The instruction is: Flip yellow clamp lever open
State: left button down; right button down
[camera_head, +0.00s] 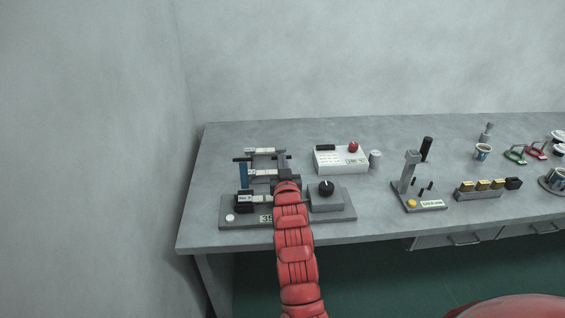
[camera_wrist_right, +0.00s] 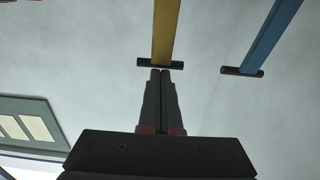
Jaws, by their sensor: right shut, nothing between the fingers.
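The yellow clamp lever (camera_wrist_right: 165,30) shows in the right wrist view, coming down from the top edge and ending in a black crossbar handle. In the head view it is hidden behind my red right arm. My right gripper (camera_wrist_right: 160,72) is shut and empty, with its fingertips right at the yellow lever's crossbar; I cannot tell whether they touch. In the head view the dark gripper (camera_head: 285,172) is over the clamp fixture (camera_head: 285,222) on the left part of the bench. A blue lever (camera_head: 242,173) stands upright left of it. It also shows in the wrist view (camera_wrist_right: 270,38). My left gripper is not in view.
A grey box with a black knob (camera_head: 326,189) is close right of my arm. Behind it are a white box with a red button (camera_head: 353,147) and a small cylinder (camera_head: 375,159). A lever press (camera_head: 410,172) stands farther right on the grey bench (camera_head: 215,150).

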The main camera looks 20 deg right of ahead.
jog(key=p+v, duration=0.3)
jog(key=v, duration=1.4)
jog(key=shift+s, duration=0.25)
jog(key=shift+a, duration=0.1)
